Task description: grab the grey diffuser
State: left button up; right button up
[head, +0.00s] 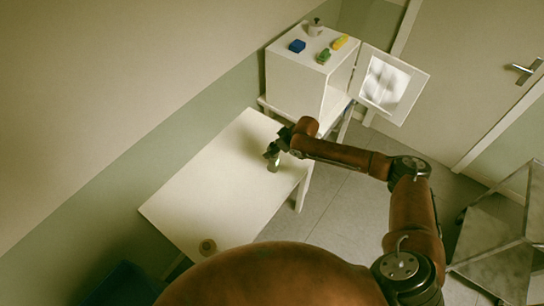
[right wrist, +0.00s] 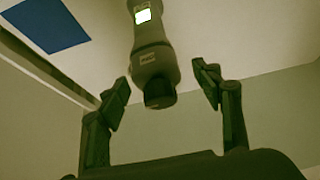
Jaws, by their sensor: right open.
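The grey diffuser (head: 273,165) stands on the white table near its right edge, partly hidden by my right gripper in the head view. In the right wrist view, a grey bottle-like body (right wrist: 152,55) with a dark end and a small bright label points in between the fingers. My right gripper (head: 271,155) is at the diffuser. In the wrist view my right gripper (right wrist: 163,92) is open, with one finger on each side of the grey body and visible gaps at both. My left gripper is not in view.
A small round brownish thing (head: 207,246) is at the table's near end. The white table (head: 215,180) is otherwise clear. A white cabinet (head: 292,85) behind it carries a blue block (head: 297,46), a yellow thing (head: 340,43) and a green thing (head: 323,56); its door (head: 394,83) is open.

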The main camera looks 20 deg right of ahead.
jog(key=shift+w+f, duration=0.15)
jog(key=shift+f, duration=0.25)
jog(key=shift+w+a+f, duration=0.1)
jog(key=shift+w+f, duration=0.1)
jog(key=shift+f, duration=0.1)
jog(key=x, duration=0.3)
jog(key=shift+w+a+f+p, duration=0.15)
jog(key=shift+p, duration=0.15)
jog(key=shift+w+a+f, duration=0.1)
jog(key=shift+w+f, duration=0.05)
jog(key=shift+f, duration=0.15)
jog(key=c, duration=0.5)
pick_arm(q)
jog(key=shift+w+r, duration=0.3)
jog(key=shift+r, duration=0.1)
pick_arm(e)
jog(key=c, duration=1)
jog(key=shift+c, duration=0.3)
